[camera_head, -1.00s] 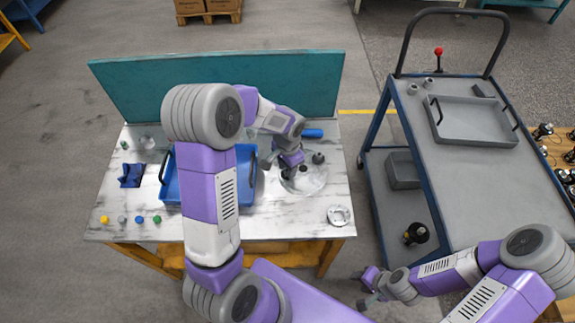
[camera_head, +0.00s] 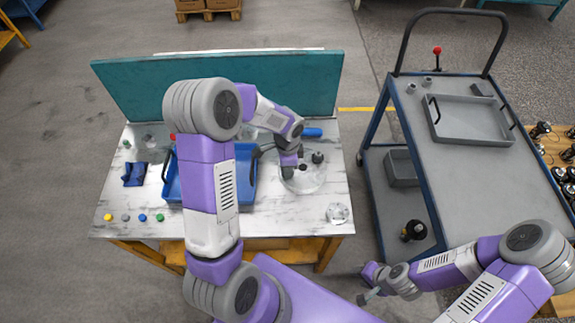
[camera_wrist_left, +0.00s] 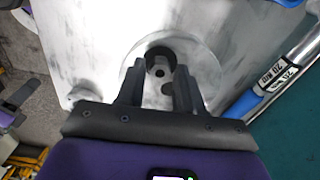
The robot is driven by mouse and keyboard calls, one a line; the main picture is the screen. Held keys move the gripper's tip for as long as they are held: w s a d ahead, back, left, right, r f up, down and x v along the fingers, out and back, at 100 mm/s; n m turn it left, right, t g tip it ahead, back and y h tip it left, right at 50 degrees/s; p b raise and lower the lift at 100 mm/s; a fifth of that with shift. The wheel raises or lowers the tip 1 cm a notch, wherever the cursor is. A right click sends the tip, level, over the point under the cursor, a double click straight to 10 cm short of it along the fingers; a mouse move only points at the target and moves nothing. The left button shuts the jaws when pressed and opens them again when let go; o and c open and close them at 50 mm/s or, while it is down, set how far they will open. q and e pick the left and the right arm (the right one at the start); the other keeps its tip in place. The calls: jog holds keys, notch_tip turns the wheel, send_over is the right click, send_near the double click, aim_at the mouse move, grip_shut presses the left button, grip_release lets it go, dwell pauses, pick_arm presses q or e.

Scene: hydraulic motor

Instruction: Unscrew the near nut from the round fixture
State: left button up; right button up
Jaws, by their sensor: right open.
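The round fixture (camera_head: 313,184) is a pale, shiny disc at the right of the table. A dark knob-like nut (camera_head: 318,157) stands at its back right. My left gripper (camera_head: 289,174) points down over the disc's left part. In the left wrist view, its fingers (camera_wrist_left: 161,72) are apart, with a dark round nut (camera_wrist_left: 160,52) just beyond and between the tips. I cannot tell if the fingers touch it. A smaller dark spot (camera_wrist_left: 167,88) shows between the fingers. My right gripper (camera_head: 368,290) is open and empty, low in front of the cart.
A blue bin (camera_head: 245,180) stands left of the fixture, partly behind my left arm. A pale flange (camera_head: 338,213) lies near the table's front right. A blue cylinder (camera_head: 312,132) lies at the back by the teal panel (camera_head: 300,85). A grey cart (camera_head: 450,170) stands right.

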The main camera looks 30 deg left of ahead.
pick_arm(q)
jog(key=shift+c, duration=0.4)
grip_shut()
jog(key=shift+f+n+b, duration=0.1)
jog(key=shift+n+b, duration=0.35)
jog(key=shift+n, duration=0.25)
jog(key=n+b, duration=0.1)
jog(key=n, duration=0.1)
jog(key=shift+n, duration=1.2)
